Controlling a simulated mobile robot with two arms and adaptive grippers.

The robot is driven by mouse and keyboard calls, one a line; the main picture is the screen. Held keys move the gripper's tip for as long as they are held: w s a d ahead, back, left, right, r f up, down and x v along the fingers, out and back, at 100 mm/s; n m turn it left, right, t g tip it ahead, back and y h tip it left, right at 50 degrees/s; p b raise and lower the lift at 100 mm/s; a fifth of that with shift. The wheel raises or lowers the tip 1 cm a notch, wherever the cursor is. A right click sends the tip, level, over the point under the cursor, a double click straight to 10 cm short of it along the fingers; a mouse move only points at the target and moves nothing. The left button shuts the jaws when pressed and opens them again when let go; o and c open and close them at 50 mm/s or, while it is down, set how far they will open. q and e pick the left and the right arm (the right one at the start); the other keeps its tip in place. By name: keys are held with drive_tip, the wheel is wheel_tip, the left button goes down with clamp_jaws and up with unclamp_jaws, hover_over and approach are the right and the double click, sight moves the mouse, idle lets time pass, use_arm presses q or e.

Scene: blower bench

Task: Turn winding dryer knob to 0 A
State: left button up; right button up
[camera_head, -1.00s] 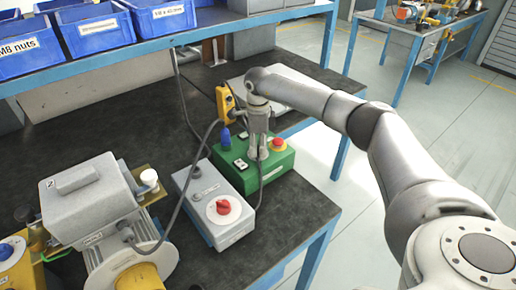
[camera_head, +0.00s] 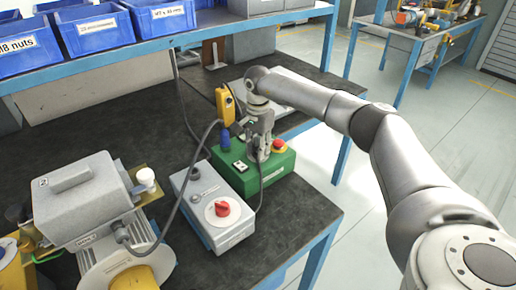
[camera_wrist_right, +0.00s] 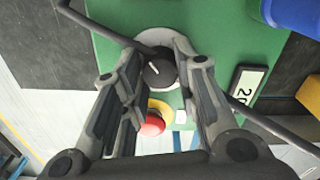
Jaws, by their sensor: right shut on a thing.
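The green winding dryer box (camera_head: 275,172) stands on the dark bench at the centre of the head view. Its black round knob (camera_wrist_right: 158,70) with a white pointer line shows in the wrist view, between my right gripper's fingertips (camera_wrist_right: 159,66). My right gripper (camera_head: 259,156) points down over the box and is shut on this knob; the gripper hides the knob in the head view. The box's white display (camera_wrist_right: 247,88) shows a figure starting with 2, partly cut off by the cable. My left gripper is not in view.
A red stop button on a yellow base (camera_head: 279,147) is beside my gripper. A grey box with a red knob (camera_head: 222,209) stands in front, a yellow meter (camera_head: 225,105) behind. A black cable (camera_wrist_right: 270,123) crosses close by. A grey motor (camera_head: 85,200) is at left.

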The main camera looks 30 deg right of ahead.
drive_tip(key=shift+n, duration=0.8)
drive_tip(key=o, duration=1.1)
drive_tip(key=shift+c, duration=0.2)
drive_tip(key=shift+r, duration=0.1)
wheel_tip(320, 180, up, 12)
